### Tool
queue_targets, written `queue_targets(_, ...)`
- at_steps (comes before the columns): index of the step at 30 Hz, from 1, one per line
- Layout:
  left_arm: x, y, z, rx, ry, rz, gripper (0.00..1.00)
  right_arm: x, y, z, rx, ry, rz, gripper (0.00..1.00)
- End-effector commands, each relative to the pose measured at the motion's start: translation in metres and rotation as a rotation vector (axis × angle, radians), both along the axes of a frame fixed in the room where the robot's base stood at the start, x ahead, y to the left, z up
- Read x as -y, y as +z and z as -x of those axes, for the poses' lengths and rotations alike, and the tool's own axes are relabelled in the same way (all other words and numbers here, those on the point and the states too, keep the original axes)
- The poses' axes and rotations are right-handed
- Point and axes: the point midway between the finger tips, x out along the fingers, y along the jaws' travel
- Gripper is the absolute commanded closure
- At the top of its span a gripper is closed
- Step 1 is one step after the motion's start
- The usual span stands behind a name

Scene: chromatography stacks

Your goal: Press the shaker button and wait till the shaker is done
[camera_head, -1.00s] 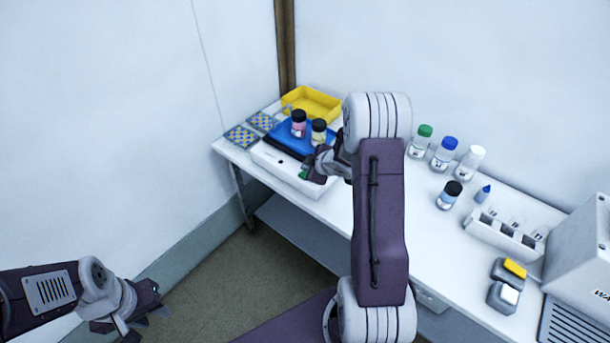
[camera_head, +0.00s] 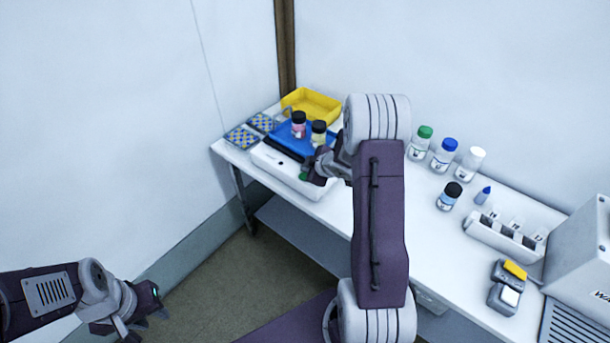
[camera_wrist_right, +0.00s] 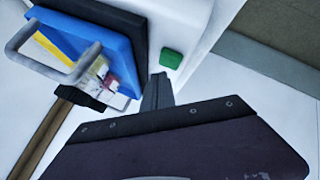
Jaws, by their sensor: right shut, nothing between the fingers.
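The shaker (camera_head: 285,172) is a white box at the far left end of the bench. Its blue platform (camera_head: 284,133) carries a pink-labelled, dark-capped bottle (camera_head: 298,127) and a yellowish, dark-capped bottle (camera_head: 318,134). The green shaker button (camera_wrist_right: 171,59) is on the white front face. My right gripper (camera_wrist_right: 160,78) is shut and empty, its tips right beside the button; whether they touch it I cannot tell. In the head view my right gripper (camera_head: 308,173) partly covers the button. My left gripper (camera_head: 160,302) hangs low at the left, away from the bench; its jaw gap is unclear.
A yellow tray (camera_head: 312,104) stands behind the shaker and blue-yellow patterned racks (camera_head: 243,137) to its left. Right of my arm stand several capped bottles (camera_head: 443,155), a white rack (camera_head: 503,240) and a grey-white device (camera_head: 585,255). Walls close off the corner.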

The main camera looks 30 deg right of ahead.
Motion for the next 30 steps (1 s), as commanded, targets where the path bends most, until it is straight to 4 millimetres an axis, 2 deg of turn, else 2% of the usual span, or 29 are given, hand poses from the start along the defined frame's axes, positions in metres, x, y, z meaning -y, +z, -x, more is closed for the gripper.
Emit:
queue_targets(18, 0.0, 0.0, 0.0, 0.0, 0.0, 0.0, 0.68, 0.0, 0.0, 0.0, 0.0, 0.0, 0.0, 1.0)
queue_targets(30, 0.0, -0.0062, 0.0001, 0.0, 0.0, 0.0, 0.68, -0.0001, -0.0085, 0.0001, 0.0, 0.0, 0.0, 1.0)
